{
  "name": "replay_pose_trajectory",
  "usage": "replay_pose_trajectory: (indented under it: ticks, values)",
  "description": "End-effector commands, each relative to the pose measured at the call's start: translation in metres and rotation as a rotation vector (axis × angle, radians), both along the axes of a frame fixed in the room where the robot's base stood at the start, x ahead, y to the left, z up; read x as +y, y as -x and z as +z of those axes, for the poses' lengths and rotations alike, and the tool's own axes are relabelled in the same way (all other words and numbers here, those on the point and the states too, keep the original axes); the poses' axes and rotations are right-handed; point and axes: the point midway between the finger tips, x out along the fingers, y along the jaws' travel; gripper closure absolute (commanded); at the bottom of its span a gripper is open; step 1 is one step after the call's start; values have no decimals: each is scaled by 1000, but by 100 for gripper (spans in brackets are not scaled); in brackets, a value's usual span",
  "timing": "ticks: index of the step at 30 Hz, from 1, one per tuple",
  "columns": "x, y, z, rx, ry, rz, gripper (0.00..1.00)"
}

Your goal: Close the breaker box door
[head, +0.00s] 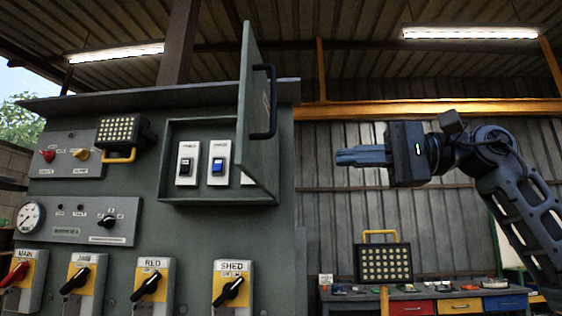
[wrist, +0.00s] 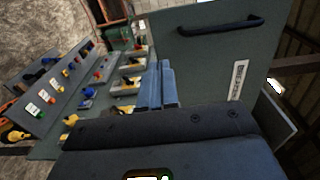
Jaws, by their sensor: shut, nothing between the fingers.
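The breaker box (head: 170,140) is on the upper right of the grey-green panel in the head view. Its door (head: 250,105) is hinged at the right side and swung open toward the camera, with a black handle (head: 266,102) near its free edge. Two breaker switches show inside, and the door partly hides a third. In the wrist view the door (wrist: 205,65) fills the upper right, with its handle (wrist: 222,25) at the top. My gripper (head: 340,156) is shut and empty, to the right of the door and apart from it in the head view. Its fingers (wrist: 158,85) also show in the wrist view.
The panel carries a work lamp (head: 121,131), a gauge (head: 30,217), knobs and several yellow rotary switches (head: 232,289) along the bottom. A workbench (head: 440,302) with coloured drawers and another lamp (head: 382,262) stand at the back right. The air between door and gripper looks clear.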

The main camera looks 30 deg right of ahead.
Motion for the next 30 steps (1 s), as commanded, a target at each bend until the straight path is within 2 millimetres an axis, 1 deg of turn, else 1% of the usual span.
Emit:
replay_pose_trajectory:
  ticks: [5, 15, 21, 24, 30]
  values:
    - [14, -11, 2, 1, 3, 2, 100]
    - [66, -51, 3, 2, 0, 5, 100]
    - [92, -72, 3, 2, -1, 3, 100]
    - [101, -79, 2, 2, -2, 2, 100]
    - [109, -86, 0, 2, -1, 1, 100]
